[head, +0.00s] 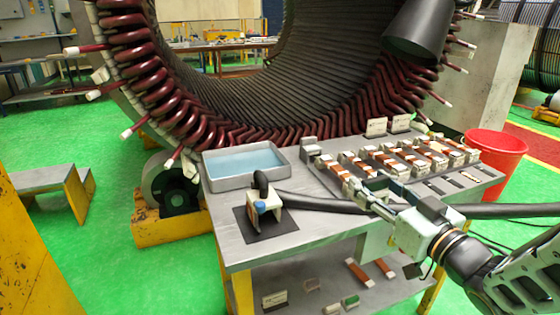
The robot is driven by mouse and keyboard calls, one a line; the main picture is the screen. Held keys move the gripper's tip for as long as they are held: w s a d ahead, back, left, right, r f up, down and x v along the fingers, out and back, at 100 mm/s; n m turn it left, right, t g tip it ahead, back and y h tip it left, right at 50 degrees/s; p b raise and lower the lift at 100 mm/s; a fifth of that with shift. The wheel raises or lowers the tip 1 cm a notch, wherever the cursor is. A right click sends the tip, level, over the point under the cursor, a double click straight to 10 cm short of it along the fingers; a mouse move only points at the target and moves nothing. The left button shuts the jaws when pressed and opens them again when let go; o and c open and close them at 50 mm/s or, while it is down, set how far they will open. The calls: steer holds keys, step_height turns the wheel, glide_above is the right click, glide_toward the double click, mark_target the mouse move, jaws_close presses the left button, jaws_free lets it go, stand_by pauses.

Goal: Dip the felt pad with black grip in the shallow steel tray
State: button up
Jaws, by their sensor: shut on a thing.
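The shallow steel tray (283,170) stands at the back left of the steel table and holds pale blue liquid. My gripper (357,192) is right of and in front of the tray, beside the near ends of the row of copper-and-white bars. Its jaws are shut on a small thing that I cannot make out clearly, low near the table. I cannot tell the felt pad with black grip for certain. My gripper is apart from the tray.
A white block with a blue knob and black curved part (264,208) sits on a dark mat, left front. A thick black tube (318,203) crosses the table from it. Copper-and-white bars (385,157) fill the back right. A red bucket (497,150) stands beyond; the stator (160,90) rises behind.

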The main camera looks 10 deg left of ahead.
steer(key=w+d+r+m+t+h+p, duration=0.1)
steer(key=w+d+r+m+h+p, duration=0.2)
steer(key=p, duration=0.8)
steer(key=w+d+r+m+t+h+p, duration=0.2)
steer(key=w+r+h+p, duration=0.5)
steer(key=p, duration=0.4)
steer(key=shift+w+d+r+m, duration=0.4)
steer(key=shift+d+r+m, duration=0.15)
steer(key=shift+d+m, duration=0.3)
